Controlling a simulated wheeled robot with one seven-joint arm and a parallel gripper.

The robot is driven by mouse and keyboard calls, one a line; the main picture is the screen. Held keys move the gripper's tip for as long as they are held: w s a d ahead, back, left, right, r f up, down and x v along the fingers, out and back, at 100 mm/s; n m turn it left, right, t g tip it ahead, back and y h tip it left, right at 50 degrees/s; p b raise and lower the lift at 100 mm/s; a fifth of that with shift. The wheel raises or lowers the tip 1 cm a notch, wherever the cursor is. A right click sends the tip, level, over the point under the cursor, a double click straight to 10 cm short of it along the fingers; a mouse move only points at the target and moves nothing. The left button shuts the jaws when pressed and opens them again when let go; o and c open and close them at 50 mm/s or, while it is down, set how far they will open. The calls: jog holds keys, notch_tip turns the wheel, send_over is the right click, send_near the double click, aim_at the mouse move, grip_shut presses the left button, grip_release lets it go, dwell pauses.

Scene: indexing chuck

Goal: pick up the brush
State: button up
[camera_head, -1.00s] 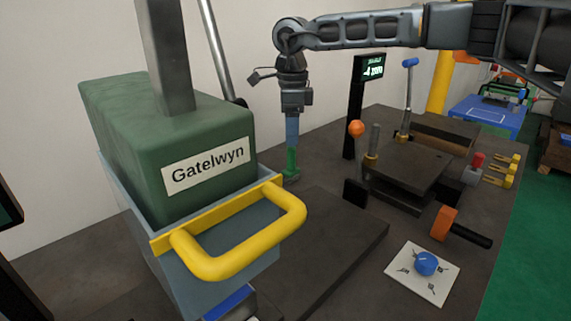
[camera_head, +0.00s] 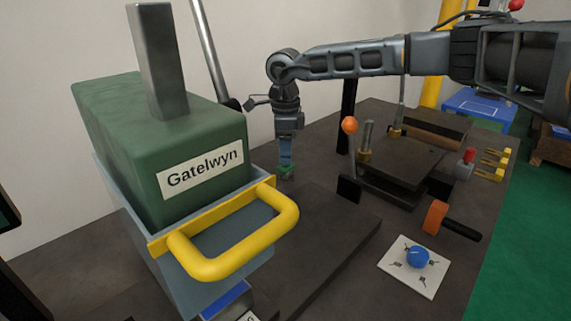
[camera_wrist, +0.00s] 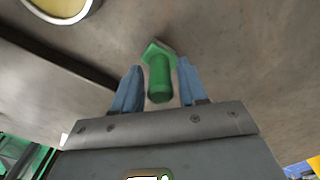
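The brush is green, with an upright handle and a wider base. In the wrist view the brush (camera_wrist: 159,78) stands between the two blue fingers of my gripper (camera_wrist: 158,88), with a narrow gap showing on each side of the handle. The gripper is open around the handle. The fingers hide most of the handle there.
The large green machine labelled Gatelwyn (camera_head: 170,130), with its yellow handle (camera_head: 240,240), stands to the left of my gripper. A raised dark plate (camera_head: 330,225) lies in front. A fixture with an orange-knobbed lever (camera_head: 349,125) stands to the right.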

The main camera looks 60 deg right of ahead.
jog(key=c, duration=0.7)
grip_shut()
jog(key=shift+r, duration=0.15)
jog(key=shift+s+r, duration=0.15)
jog(key=shift+r, duration=0.05)
jog(key=r, duration=0.3)
jog(key=r+b, duration=0.1)
jog(key=r, duration=0.7)
jog(key=shift+s, duration=0.3)
jog(key=s+a+b, duration=0.1)
jog(key=s+a, duration=0.1)
jog(key=s, duration=0.7)
jog(key=s+a+b, duration=0.2)
jog(key=s+a, duration=0.1)
jog(key=s, duration=0.6)
jog(key=shift+s, duration=0.35)
